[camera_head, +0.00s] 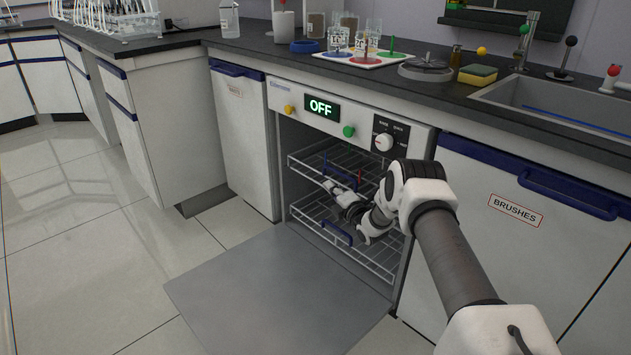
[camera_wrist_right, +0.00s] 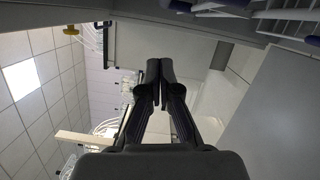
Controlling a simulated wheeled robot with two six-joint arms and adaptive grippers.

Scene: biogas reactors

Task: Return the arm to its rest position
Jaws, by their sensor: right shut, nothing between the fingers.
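My right arm reaches from the lower right to the open front of a washer with an "OFF" display (camera_head: 322,108). My right gripper (camera_head: 330,187) is at the washer's opening, in front of the racks and pointing left. In the right wrist view its two fingertips (camera_wrist_right: 159,68) meet, with nothing between them. My left gripper is in neither view.
The washer's door (camera_head: 270,290) is folded down low over the floor. The upper wire rack (camera_head: 310,158) and lower wire rack (camera_head: 375,262) are close around my gripper. A "BRUSHES" cabinet (camera_head: 480,240) stands right of the washer. Open floor (camera_head: 80,240) lies left.

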